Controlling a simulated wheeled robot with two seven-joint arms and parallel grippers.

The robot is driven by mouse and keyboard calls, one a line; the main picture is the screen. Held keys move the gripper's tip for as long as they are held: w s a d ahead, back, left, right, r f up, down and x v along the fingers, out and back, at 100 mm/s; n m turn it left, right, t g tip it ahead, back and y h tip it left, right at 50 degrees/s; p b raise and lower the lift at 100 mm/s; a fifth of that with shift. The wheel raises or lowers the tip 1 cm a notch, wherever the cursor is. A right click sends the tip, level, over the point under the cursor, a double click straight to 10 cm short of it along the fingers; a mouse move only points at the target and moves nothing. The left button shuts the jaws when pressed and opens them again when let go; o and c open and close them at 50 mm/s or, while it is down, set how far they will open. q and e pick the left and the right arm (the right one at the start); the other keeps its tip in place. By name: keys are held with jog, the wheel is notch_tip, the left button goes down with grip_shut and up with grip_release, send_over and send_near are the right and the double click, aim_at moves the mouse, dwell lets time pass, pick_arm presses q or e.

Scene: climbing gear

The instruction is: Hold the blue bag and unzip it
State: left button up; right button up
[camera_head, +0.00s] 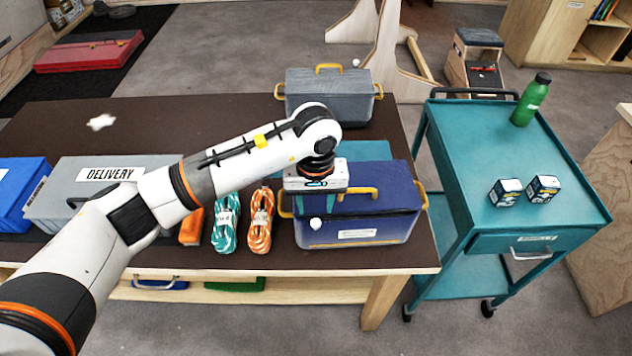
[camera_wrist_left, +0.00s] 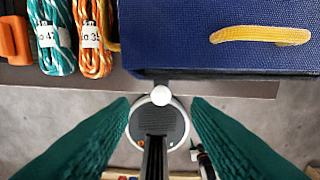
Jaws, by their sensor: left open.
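The blue bag (camera_head: 375,222) sits on the dark table near its front right edge, with yellow handles and a white label on its front. A white ball-shaped pull (camera_head: 315,223) shows at the bag's front left; it also shows in the left wrist view (camera_wrist_left: 160,96). My left gripper (camera_head: 317,200) is over the bag's left part and hides some of its top. In the left wrist view its teal fingers (camera_wrist_left: 160,104) are open, with the white ball seen between the tips. I cannot tell whether they touch it. My right gripper is in neither view.
Teal-white (camera_head: 226,222) and orange (camera_head: 260,220) rope bundles lie left of the bag. A grey bag (camera_head: 335,100) stands behind it. A grey box marked DELIVERY (camera_head: 72,215) is farther left. A teal cart (camera_head: 500,140) stands right, holding a green bottle (camera_head: 531,100) and two small boxes.

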aim_at(316, 219)
pick_arm(q)
notch_tip(316, 219, down, 6)
jog(key=shift+p, duration=0.6)
